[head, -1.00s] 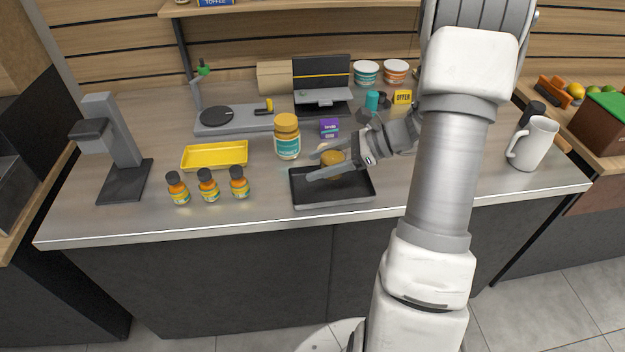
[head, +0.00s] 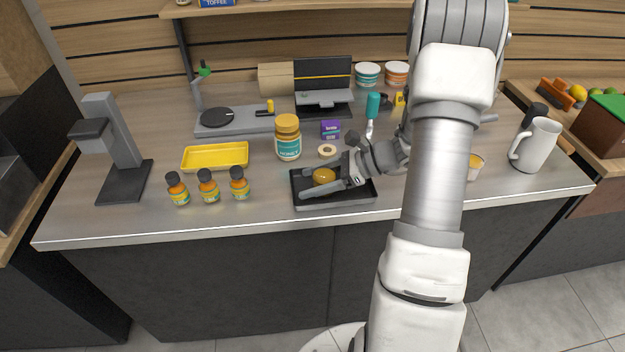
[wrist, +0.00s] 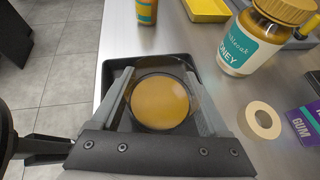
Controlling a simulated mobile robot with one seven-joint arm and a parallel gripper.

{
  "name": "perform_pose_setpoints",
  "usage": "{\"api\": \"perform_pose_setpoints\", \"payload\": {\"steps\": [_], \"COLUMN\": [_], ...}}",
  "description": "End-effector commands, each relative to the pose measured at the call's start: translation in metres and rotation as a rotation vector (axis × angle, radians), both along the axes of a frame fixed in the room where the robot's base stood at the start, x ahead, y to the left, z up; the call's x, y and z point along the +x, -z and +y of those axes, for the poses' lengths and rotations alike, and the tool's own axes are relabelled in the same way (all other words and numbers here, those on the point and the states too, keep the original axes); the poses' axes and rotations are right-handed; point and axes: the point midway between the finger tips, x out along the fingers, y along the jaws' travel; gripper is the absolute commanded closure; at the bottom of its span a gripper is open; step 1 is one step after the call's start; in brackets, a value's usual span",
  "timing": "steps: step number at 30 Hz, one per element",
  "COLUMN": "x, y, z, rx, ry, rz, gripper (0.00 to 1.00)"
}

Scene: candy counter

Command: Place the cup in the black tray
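The cup (head: 324,176) is a small round clear one with amber contents. It is inside the black tray (head: 346,206), between the fingers of my gripper (head: 318,178). The wrist view shows the cup (wrist: 161,100) from above, with a finger against each side and the gripper (wrist: 160,95) shut on it. The tray (wrist: 113,68) shows around and beyond the fingers. Whether the cup's base touches the tray floor is hidden.
A honey jar (head: 287,138), a tape roll (head: 327,150) and a purple gum box (head: 330,129) stand behind the tray. Several small bottles (head: 208,186) and a yellow tray (head: 215,156) are left. Another small cup (head: 475,168) and a white mug (head: 535,146) are right.

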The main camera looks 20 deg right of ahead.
Motion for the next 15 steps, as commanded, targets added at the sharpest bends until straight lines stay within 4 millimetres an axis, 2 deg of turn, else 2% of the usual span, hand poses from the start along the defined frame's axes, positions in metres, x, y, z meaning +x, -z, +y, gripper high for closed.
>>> {"api": "perform_pose_setpoints", "payload": {"steps": [11, 15], "x": [0.0, -0.007], "y": [-0.005, -0.013], "z": [0.0, -0.015], "rx": [0.0, -0.001], "ry": [0.0, 0.003], "rz": [-0.001, -0.002], "gripper": [0.18, 0.18]}}
